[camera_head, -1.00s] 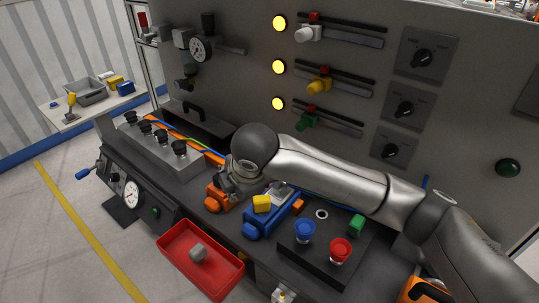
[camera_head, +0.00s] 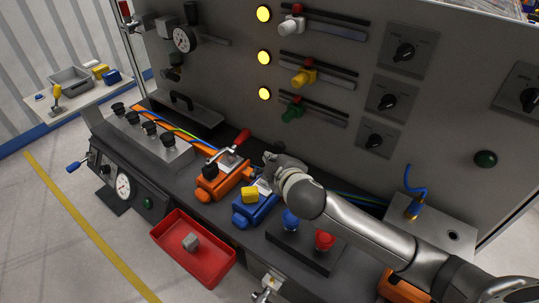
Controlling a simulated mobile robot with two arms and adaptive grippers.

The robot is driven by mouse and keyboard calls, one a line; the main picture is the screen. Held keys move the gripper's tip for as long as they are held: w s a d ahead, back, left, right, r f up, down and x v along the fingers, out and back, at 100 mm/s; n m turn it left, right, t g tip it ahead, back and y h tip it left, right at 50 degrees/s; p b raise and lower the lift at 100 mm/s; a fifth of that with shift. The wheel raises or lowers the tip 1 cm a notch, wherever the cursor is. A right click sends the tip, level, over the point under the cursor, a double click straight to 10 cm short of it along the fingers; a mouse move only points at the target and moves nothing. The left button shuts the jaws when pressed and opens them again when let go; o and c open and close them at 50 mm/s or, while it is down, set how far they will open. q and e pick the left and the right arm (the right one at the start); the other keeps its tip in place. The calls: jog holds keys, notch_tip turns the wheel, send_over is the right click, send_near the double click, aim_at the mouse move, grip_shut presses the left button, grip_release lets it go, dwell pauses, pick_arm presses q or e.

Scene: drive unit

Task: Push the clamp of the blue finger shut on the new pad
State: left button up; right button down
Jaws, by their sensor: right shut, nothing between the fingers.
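The blue finger (camera_head: 262,211) lies on the dark bench top, with a yellow pad (camera_head: 249,195) on its near end. A light metal part (camera_head: 264,187) shows behind the pad, and the rest of the blue finger's clamp is hidden by my right gripper and wrist, so I cannot tell its position. My right gripper (camera_head: 268,160) is shut, just behind the blue finger and beside the orange finger. I cannot tell whether it touches the clamp. The orange finger (camera_head: 212,189) lies to the left, with a red-handled clamp (camera_head: 240,139) on it. My left gripper is not in view.
A red tray (camera_head: 176,258) with a grey block (camera_head: 191,242) is at the front. Blue (camera_head: 290,220) and red (camera_head: 324,239) buttons stand close right of the blue finger. The tall grey panel (camera_head: 230,80) rises behind. A side table (camera_head: 90,103) stands far left.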

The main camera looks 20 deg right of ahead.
aim_at(280, 146)
jog(key=b+x, duration=0.7)
jog(key=x, duration=0.2)
jog(key=shift+w+f, duration=0.1)
jog(key=shift+f, duration=0.25)
jog(key=shift+w+d+f+b, duration=0.5)
jog(key=shift+f+b, duration=0.1)
jog(key=shift+b, duration=0.4)
jog(key=shift+w+d+f+b, duration=0.5)
jog(key=shift+d+b, duration=0.2)
jog(key=shift+b, duration=0.1)
jog(key=shift+r, duration=0.15)
jog(key=shift+w+d+p, duration=0.15)
jog(key=shift+d+p, duration=0.05)
jog(key=shift+p, duration=0.5)
jog(key=d+m+g+p, duration=0.1)
jog(key=p, duration=0.1)
jog(key=w+d+g+y+p, duration=0.1)
jog(key=p, duration=0.2)
jog(key=shift+w+d+m+y+p, duration=0.1)
jog(key=shift+w+m+y+p, duration=0.2)
jog(key=shift+m, duration=0.1)
jog(key=shift+w+d+f+g+y+p, duration=0.3)
jog(key=shift+d+f+g+p, duration=0.1)
jog(key=shift+f, duration=0.2)
jog(key=shift+w+d+f, duration=0.55)
jog(key=shift+d+f, duration=0.1)
jog(key=shift+f, duration=0.05)
